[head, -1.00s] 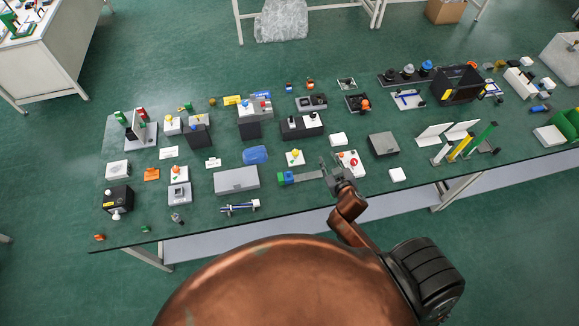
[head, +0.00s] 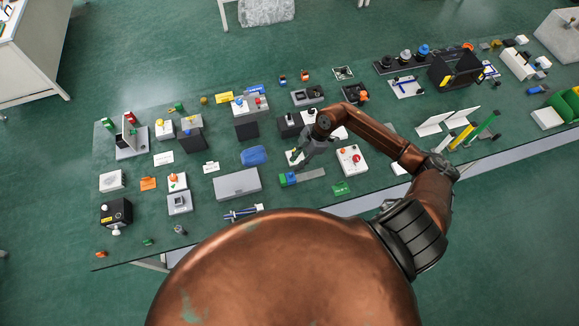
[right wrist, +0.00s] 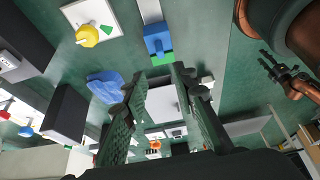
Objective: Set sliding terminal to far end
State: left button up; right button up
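The sliding terminal looks to be the blue block with a green part (head: 287,179) at the left end of a flat grey rail (head: 312,174) on the table. In the right wrist view the blue block (right wrist: 158,42) lies just beyond the fingertips, its rail running up out of the picture. My right gripper (head: 297,160) is over the table just beyond the block, near the yellow-knob plate. The right wrist view shows its fingers (right wrist: 158,76) apart and empty, not touching the block. My left gripper (right wrist: 275,70) appears small at right there, fingers parted; the head view does not show it.
The plate with a yellow knob (right wrist: 88,36) and a blue lump (head: 254,156) lie close by. A grey box (head: 237,184) stands left of the rail, a red-button box (head: 351,160) to its right. A green card (head: 341,188) lies near the front edge.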

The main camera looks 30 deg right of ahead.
aim_at(291, 173)
jog(key=shift+s+d+f+x, duration=0.1)
jog(key=shift+d+x, duration=0.05)
jog(key=shift+x, duration=1.1)
jog(key=shift+s+d+f+x, duration=0.1)
jog(key=shift+d+x, duration=0.05)
jog(key=shift+x, duration=1.1)
jog(key=shift+s+d+f+x, duration=0.1)
jog(key=shift+d+x, duration=0.05)
jog(key=shift+x, duration=1.1)
jog(key=shift+r, duration=0.1)
jog(key=shift+c, duration=0.7)
grip_shut()
